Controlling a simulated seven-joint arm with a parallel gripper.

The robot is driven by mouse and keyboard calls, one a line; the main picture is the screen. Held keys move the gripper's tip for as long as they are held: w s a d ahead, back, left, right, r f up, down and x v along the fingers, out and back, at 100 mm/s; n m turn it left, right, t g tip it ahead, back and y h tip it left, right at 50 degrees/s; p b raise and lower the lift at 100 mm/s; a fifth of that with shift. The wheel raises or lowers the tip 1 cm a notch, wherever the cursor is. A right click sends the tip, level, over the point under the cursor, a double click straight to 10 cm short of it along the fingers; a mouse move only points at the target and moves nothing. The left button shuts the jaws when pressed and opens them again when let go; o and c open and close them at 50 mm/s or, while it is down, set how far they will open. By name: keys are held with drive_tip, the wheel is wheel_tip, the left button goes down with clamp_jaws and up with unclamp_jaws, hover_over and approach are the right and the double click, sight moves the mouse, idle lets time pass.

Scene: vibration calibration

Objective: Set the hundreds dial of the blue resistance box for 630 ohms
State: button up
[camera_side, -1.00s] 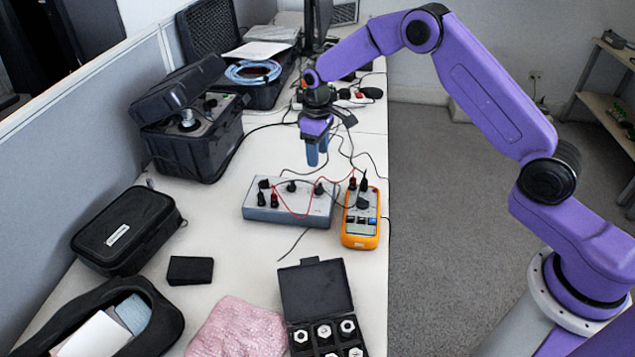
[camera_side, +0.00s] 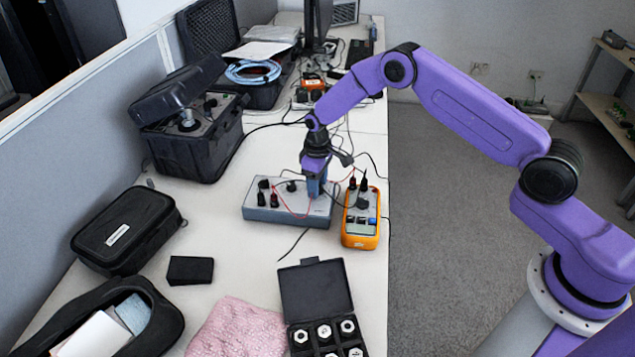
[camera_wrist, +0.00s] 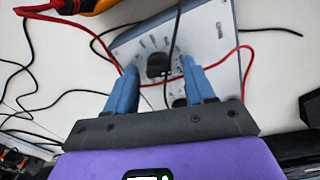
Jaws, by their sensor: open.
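The blue-grey resistance box (camera_side: 298,217) lies on the white table in the side view, with black knobs and plugs on its top. My gripper (camera_side: 315,192) is lowered over the right end of the box. In the wrist view my gripper (camera_wrist: 163,72) is open, its two blue fingers on either side of a black dial knob (camera_wrist: 158,65) on the box (camera_wrist: 222,50). Marks fan out around this knob. I cannot tell whether the fingers touch it. A second knob (camera_wrist: 179,101) shows partly beneath the gripper.
An orange multimeter (camera_side: 359,227) stands close to the right of the box. A red lead (camera_wrist: 95,62) and a black cable cross the box near the fingers. A black case with metal nuts (camera_side: 315,290) lies in front. Bare table lies left of the box.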

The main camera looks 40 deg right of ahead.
clamp_jaws()
drive_tip(key=shift+m, duration=0.3)
drive_tip(key=shift+d+m, duration=0.1)
drive_tip(key=shift+m, duration=2.5)
unclamp_jaws()
drive_tip(key=shift+r, duration=0.1)
